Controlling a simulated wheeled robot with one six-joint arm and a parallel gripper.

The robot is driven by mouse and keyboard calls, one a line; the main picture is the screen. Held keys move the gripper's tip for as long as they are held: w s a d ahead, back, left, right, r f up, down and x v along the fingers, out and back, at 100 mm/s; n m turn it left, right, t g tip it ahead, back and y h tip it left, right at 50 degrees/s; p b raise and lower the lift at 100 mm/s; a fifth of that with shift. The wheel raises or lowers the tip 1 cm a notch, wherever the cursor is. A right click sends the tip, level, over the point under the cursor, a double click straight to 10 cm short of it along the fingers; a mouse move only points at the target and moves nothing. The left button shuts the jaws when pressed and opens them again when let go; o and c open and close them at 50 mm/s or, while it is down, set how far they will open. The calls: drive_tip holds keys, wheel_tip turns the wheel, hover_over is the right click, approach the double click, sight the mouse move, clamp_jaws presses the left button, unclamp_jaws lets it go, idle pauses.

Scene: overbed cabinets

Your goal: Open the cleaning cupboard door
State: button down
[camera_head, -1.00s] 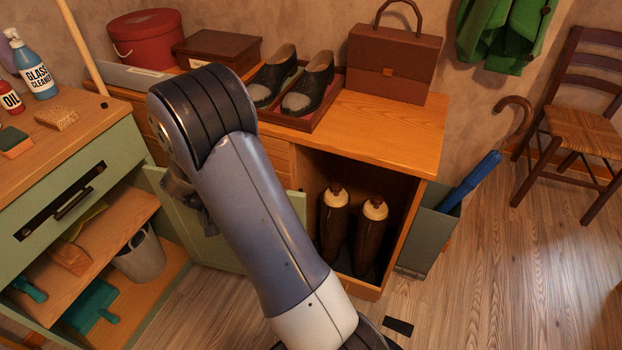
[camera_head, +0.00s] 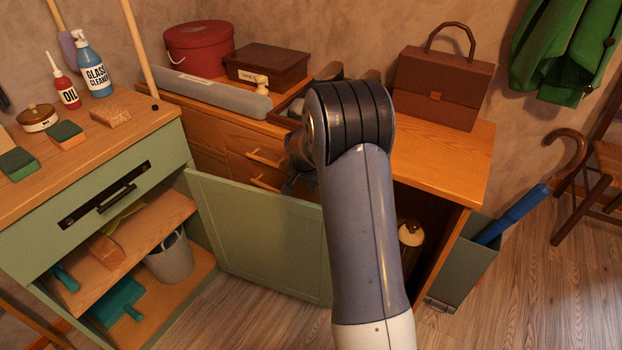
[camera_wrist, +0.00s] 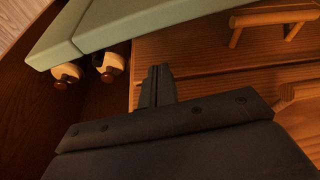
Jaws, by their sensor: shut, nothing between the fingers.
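The cleaning cupboard (camera_head: 82,208) is the green unit at left in the head view. Its green door (camera_head: 255,235) stands wide open, swung out to the right, in front of the neighbouring wooden cabinet. The shelves inside are exposed, with a grey bucket (camera_head: 170,258) and a teal dustpan (camera_head: 118,300). My gripper (camera_head: 298,180) is by the door's upper edge, partly hidden by my wrist. In the wrist view my gripper (camera_wrist: 158,75) is shut and empty, below the green door edge (camera_wrist: 130,25) and in front of wooden drawers; I see no clear contact with the door.
The wooden cabinet (camera_head: 455,155) has drawers with wooden handles (camera_head: 265,158) behind the door. Its open bay holds brown bottle-like items with cream tops (camera_head: 410,235). A grey bin (camera_head: 462,262) stands at right. Floor (camera_head: 255,325) in front of the door is clear.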

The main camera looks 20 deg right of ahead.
drive_tip(key=shift+s+a+r, duration=0.2)
drive_tip(key=shift+s+a, duration=1.2)
drive_tip(key=shift+s, duration=0.1)
drive_tip(key=shift+s+a, duration=0.1)
